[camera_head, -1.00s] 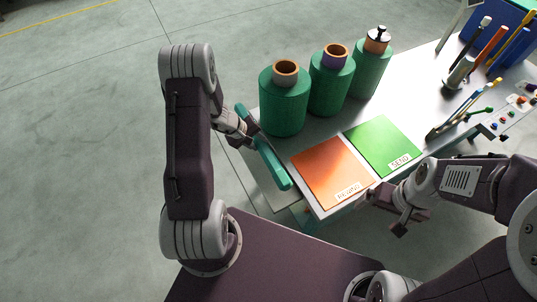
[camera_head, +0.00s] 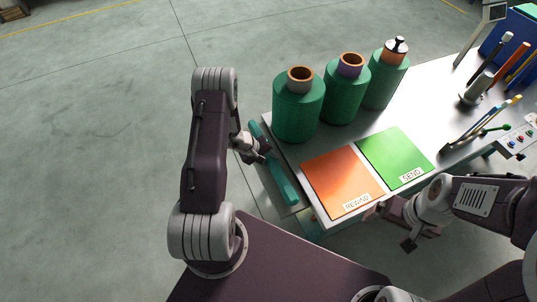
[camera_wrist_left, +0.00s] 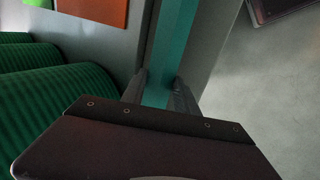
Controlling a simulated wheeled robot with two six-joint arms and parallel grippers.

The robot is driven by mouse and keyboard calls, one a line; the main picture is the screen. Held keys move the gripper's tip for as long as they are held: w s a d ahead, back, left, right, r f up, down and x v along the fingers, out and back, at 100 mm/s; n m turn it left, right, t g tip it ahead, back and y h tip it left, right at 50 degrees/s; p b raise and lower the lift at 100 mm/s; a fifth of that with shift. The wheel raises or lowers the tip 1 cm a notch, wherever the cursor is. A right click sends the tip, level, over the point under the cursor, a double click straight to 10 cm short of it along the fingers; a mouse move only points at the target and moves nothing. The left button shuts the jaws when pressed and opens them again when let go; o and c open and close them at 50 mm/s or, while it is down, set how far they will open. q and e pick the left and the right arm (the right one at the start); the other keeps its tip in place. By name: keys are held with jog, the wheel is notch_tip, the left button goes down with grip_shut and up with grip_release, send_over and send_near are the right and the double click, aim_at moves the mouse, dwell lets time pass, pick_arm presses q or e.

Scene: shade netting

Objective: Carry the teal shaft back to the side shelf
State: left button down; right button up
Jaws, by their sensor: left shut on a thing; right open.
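The teal shaft (camera_head: 283,182) is long and straight. It lies along the left edge of the table, over or on the narrow grey side shelf (camera_head: 262,188); I cannot tell whether it touches. My left gripper (camera_head: 262,153) is shut on the shaft partway along it. In the left wrist view, the fingers (camera_wrist_left: 159,92) sit on both sides of the shaft (camera_wrist_left: 174,35), with a grey strip beside it. My right gripper (camera_head: 391,227) is open and empty off the table's front edge.
Green spools (camera_head: 298,112) stand at the table's left, close to the shaft. An orange mat (camera_head: 338,180) and a green mat (camera_head: 392,155) lie in front of them. Holders with pens and a button panel (camera_head: 518,142) are at the right. Open floor lies left.

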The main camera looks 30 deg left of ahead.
pick_arm(q)
jog(key=shift+w+a+f, duration=0.1)
jog(key=shift+w+f, duration=0.15)
jog(key=shift+f, duration=0.6)
jog(key=c, duration=1.2)
grip_release()
jog(key=shift+s, duration=0.25)
